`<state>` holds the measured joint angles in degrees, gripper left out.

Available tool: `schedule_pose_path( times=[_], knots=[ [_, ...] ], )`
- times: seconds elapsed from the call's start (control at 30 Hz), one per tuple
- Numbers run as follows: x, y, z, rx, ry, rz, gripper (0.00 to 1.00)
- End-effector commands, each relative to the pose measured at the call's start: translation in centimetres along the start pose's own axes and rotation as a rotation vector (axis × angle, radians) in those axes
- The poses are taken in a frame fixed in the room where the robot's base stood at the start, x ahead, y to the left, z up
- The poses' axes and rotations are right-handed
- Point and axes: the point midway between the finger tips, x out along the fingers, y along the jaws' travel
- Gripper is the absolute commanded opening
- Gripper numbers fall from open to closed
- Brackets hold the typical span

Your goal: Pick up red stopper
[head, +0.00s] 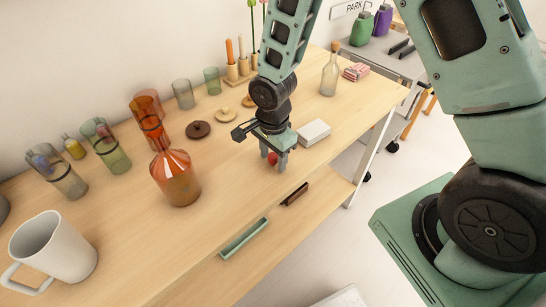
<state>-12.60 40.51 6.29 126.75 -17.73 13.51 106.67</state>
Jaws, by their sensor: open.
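The red stopper (272,158) is a small round red thing on the wooden table, near its front edge. My gripper (274,160) points down over it, with its open fingers on either side of the stopper. Part of the stopper is hidden by the fingers. I cannot tell whether the fingers touch it.
A white box (313,132) lies just right of my gripper. An orange glass decanter (175,178) stands to the left, with a brown round lid (198,129) behind it. A clear bottle (330,75) stands farther right. A white mug (55,250) is at the near left.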

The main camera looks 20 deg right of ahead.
Motion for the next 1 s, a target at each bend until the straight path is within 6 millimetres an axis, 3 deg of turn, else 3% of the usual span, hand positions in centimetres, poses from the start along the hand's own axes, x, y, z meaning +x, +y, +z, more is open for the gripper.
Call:
schedule_pose_path(
  times=[0.07,0.23,0.27,0.73,1.0],
  knots=[
    [0.0,0.0,0.0,0.000,0.000,0.000,0.50],
    [0.0,0.0,0.0,0.000,0.000,0.000,0.05],
    [0.0,0.0,0.0,0.000,0.000,0.000,0.02],
    [-0.7,-0.1,0.0,0.000,0.000,-0.002,0.02],
    [-4.5,-0.1,0.0,0.001,0.001,-0.006,0.02]
  ],
)
